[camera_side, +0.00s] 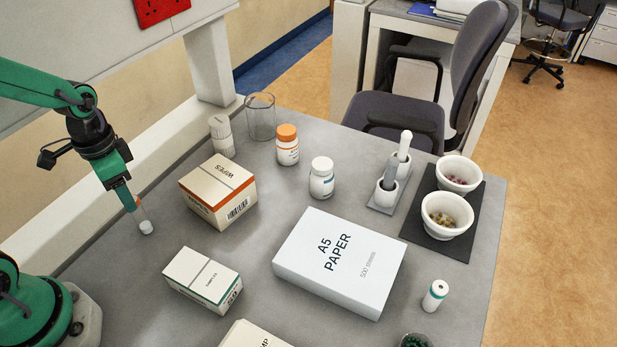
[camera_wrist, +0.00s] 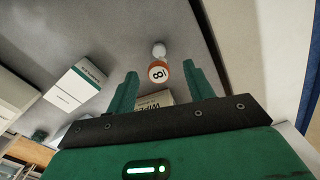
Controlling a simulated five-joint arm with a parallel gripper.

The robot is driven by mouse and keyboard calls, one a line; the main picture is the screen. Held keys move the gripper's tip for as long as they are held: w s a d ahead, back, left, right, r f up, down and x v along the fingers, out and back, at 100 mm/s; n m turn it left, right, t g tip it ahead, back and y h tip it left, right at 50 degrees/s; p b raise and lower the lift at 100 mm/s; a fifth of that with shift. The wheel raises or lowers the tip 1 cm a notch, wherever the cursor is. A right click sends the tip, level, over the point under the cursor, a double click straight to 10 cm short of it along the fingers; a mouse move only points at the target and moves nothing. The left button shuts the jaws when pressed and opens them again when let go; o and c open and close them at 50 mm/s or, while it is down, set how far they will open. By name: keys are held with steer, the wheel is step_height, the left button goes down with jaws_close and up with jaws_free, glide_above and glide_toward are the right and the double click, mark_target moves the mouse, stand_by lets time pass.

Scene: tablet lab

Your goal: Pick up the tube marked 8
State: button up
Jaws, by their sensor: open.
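The tube marked 8 (camera_wrist: 158,72) shows in the wrist view as an orange-rimmed white round end with a black 8, with a white part beyond it. It appears between the two spread fingers of my gripper (camera_wrist: 160,69), with gaps on both sides. In the side view the tube (camera_side: 145,227) is on the grey table at the left, its white end lowest. My gripper (camera_side: 131,203) points down at its upper part and partly hides it. The gripper is open; I cannot tell whether a finger touches the tube.
A WIPES box (camera_side: 217,188) stands right of the tube, a smaller carton (camera_side: 202,275) in front. A5 paper (camera_side: 340,258), white bottles (camera_side: 322,178), a beaker (camera_side: 261,117) and bowls (camera_side: 447,217) lie farther off. The table around the tube is clear.

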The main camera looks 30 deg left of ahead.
mark_target(137, 212)
steer(key=shift+f, duration=0.75)
steer(key=shift+f, duration=0.1)
steer(key=shift+w+d+f, duration=0.1)
steer(key=shift+d+f, duration=0.05)
steer(key=shift+f, duration=0.6)
steer(key=shift+w+d+f, duration=0.1)
steer(key=shift+d+f, duration=0.05)
steer(key=shift+f, duration=1.6)
steer(key=c, duration=1)
steer(key=shift+r, duration=0.15)
steer(key=shift+r, duration=1.45)
steer(key=s+d+r, duration=0.1)
steer(key=d+r, duration=0.1)
steer(key=d, duration=0.1)
steer(key=s+d+r, duration=0.2)
steer(key=d+r, duration=0.1)
steer(key=d, duration=0.1)
steer(key=s+d+r, duration=0.2)
steer(key=d, duration=0.1)
steer(key=shift+d+r, duration=0.25)
steer(key=shift+r, duration=0.15)
